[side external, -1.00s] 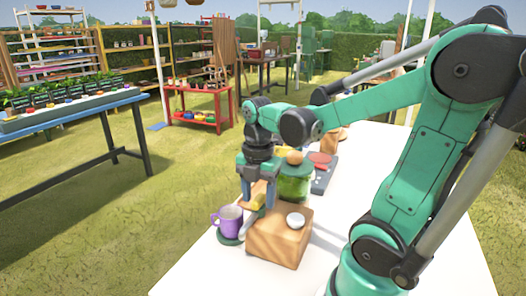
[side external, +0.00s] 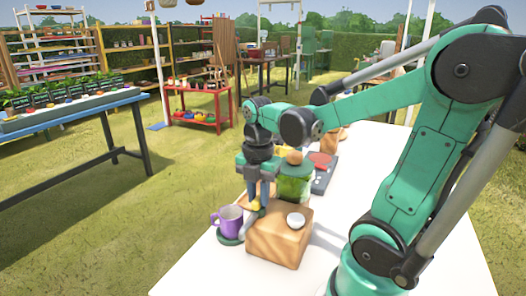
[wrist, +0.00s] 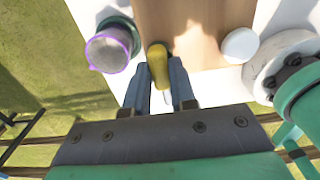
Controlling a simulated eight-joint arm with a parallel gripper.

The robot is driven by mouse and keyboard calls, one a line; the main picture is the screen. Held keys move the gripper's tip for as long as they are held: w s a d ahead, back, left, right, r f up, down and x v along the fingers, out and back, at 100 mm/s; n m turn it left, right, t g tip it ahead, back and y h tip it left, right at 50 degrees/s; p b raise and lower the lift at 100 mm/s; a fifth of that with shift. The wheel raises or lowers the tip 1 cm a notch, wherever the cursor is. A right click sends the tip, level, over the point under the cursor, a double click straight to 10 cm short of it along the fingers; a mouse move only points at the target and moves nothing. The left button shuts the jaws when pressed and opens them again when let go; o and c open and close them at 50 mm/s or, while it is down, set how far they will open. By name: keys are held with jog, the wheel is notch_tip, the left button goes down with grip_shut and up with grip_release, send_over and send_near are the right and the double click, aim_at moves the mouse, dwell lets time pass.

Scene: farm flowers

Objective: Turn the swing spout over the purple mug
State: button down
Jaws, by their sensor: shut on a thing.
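The purple mug (side external: 231,219) stands upright on a green coaster at the left edge of the white table. It also shows at the upper left in the wrist view (wrist: 110,50). Right beside it is the wooden block (side external: 280,238). The swing spout's yellow handle (wrist: 158,66) is at the block's mug-side edge, and shows small in the side view (side external: 254,204). A pale grey piece, likely the spout (side external: 247,226), slants down between block and mug; whether its end is over the mug I cannot tell. My gripper (wrist: 160,76) is shut on the yellow handle.
A white round knob (side external: 296,220) sits on the block. A green jar (side external: 294,184) with a round wooden top stands just behind my gripper. A grey scale-like device (side external: 322,175) lies farther back. The front of the white table (side external: 220,275) is clear.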

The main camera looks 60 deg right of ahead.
jog(key=shift+m, duration=0.4)
dwell(0.7)
jog(key=m, duration=1.3)
jog(key=shift+m, duration=2)
jog(key=c, duration=0.7)
grip_release()
